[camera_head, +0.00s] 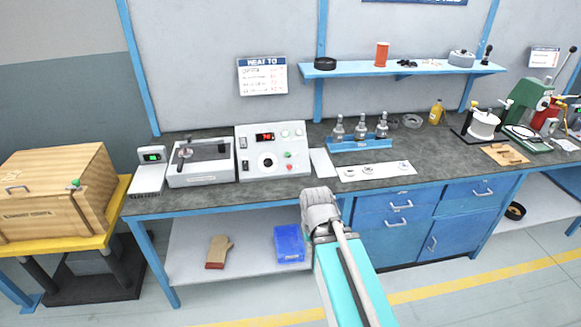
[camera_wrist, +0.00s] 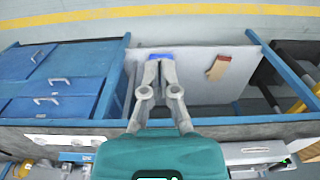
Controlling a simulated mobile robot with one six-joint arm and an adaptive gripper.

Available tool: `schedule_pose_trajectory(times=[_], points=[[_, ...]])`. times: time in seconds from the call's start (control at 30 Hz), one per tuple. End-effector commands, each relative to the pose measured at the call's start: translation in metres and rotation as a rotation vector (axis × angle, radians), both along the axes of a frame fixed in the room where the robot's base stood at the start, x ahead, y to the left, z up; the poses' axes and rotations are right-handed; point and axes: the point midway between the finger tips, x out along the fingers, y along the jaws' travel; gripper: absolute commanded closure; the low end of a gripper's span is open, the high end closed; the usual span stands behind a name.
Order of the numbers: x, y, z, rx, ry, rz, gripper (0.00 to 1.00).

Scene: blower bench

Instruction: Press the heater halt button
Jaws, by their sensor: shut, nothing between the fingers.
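A white control box (camera_head: 272,152) stands on the bench with a red lit display (camera_head: 265,137), a black knob and several small buttons. A red button (camera_head: 290,167) sits low on its right side, below a small green button (camera_head: 288,154). The labels are too small to read, so I cannot tell which one is the heater halt button. My gripper (camera_wrist: 159,58) is shut and empty in the wrist view, over the lower shelf in front of the bench.
The bench (camera_head: 225,198) also bears a white tray device (camera_head: 201,172), a small scale (camera_head: 148,178) and a blue rack (camera_head: 359,144) with metal fittings. A white strip (camera_head: 378,174) lies right of the box.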

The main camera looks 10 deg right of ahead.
Motion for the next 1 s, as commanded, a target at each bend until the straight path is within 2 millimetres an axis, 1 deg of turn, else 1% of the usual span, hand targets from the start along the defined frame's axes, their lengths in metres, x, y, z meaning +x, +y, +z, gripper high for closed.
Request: schedule_pose_trajectory(times=[0.37,0.5,0.57,0.67,0.77,0.8,0.87,0.9,0.97,1.0], points=[[0.002,-0.001,-0.001,-0.005,-0.004,0.002,1.0],[0.015,-0.006,-0.007,-0.042,-0.033,0.019,1.0],[0.025,-0.02,-0.012,-0.074,-0.057,0.028,1.0],[0.05,-0.034,-0.02,-0.151,-0.114,0.066,1.0],[0.083,-0.048,-0.028,-0.259,-0.188,0.128,1.0],[0.098,-0.054,-0.031,-0.31,-0.222,0.158,1.0],[0.122,-0.063,-0.033,-0.393,-0.273,0.211,1.0],[0.139,-0.068,-0.034,-0.452,-0.308,0.253,1.0],[0.165,-0.075,-0.034,-0.541,-0.358,0.318,1.0],[0.181,-0.079,-0.033,-0.602,-0.39,0.363,1.0]])
